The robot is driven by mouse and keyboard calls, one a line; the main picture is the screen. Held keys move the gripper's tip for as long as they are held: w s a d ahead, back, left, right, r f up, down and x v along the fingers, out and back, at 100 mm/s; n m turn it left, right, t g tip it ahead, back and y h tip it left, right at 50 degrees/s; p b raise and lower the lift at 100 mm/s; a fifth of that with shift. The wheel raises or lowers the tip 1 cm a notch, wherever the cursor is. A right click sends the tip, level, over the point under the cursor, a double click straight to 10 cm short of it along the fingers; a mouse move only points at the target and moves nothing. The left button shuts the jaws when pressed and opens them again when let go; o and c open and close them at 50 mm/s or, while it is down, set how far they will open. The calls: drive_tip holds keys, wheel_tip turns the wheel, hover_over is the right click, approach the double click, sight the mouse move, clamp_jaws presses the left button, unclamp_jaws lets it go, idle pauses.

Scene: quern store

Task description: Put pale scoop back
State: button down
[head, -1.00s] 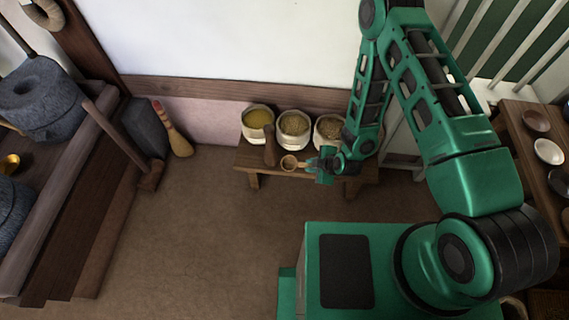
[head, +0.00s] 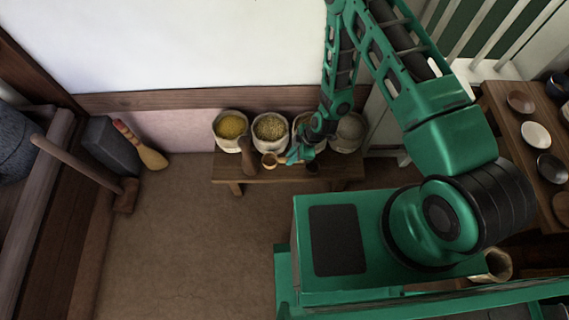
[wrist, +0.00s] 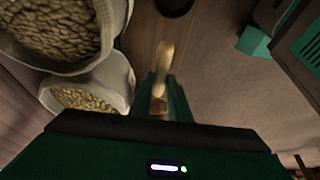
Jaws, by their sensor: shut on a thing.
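A pale wooden scoop (head: 269,160) is in my gripper (head: 288,159), by the front of a low wooden bench (head: 221,172). In the wrist view, my gripper (wrist: 161,98) is shut on the scoop (wrist: 164,60), whose pale part points away from the fingers. The head view shows the scoop's round bowl to the left of the jaws. I cannot tell whether the scoop touches the bench. Several open sacks stand along the back of the bench, among them a yellow-filled sack (head: 230,127) and a grain sack (head: 269,130).
A dark brown tool (head: 247,158) stands just left of the scoop. A dark round cup (head: 312,168) is right of my gripper on the bench. A wall is behind the sacks. A mallet (head: 125,193) and a brush (head: 148,154) are at left. The floor before the bench is clear.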

drive_tip(key=x, duration=0.2)
drive_tip(key=shift+s+f, duration=0.1)
drive_tip(key=shift+f, duration=2.25)
drive_tip(key=c, duration=1.7)
unclamp_jaws()
drive_tip(key=shift+o, duration=0.2)
drive_tip(key=v, duration=1.2)
drive_tip(key=shift+r, duration=0.1)
